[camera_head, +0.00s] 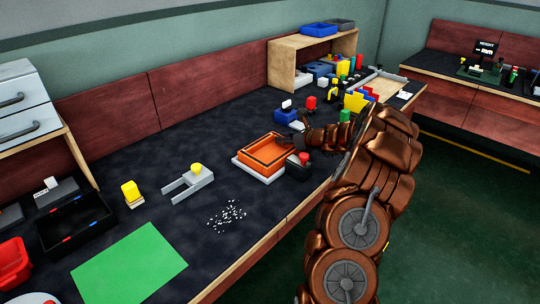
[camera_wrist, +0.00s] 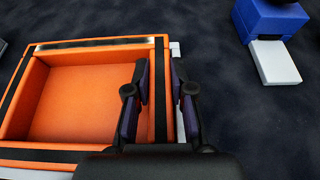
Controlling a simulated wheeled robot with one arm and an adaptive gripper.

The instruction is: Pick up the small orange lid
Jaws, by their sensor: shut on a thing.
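The orange lid (camera_head: 262,154) looks like a shallow, square open tray with black bands along its rim. It lies on a white base (camera_head: 240,163) on the dark worktop. The lid also fills the left of the wrist view (camera_wrist: 85,100), its hollow side up and empty. My gripper (camera_wrist: 160,78) is shut on the lid's right wall, one finger inside the hollow and one outside. In the head view my gripper (camera_head: 297,140) is at the lid's right side and partly hides it. I cannot tell whether the lid is clear of the base.
A blue block with a white piece (camera_head: 286,114) stands behind the lid. A red-topped black object (camera_head: 299,165) stands close to its right. A grey forked holder (camera_head: 188,186) and scattered white bits (camera_head: 227,215) lie to the left and front. The worktop's front edge is near.

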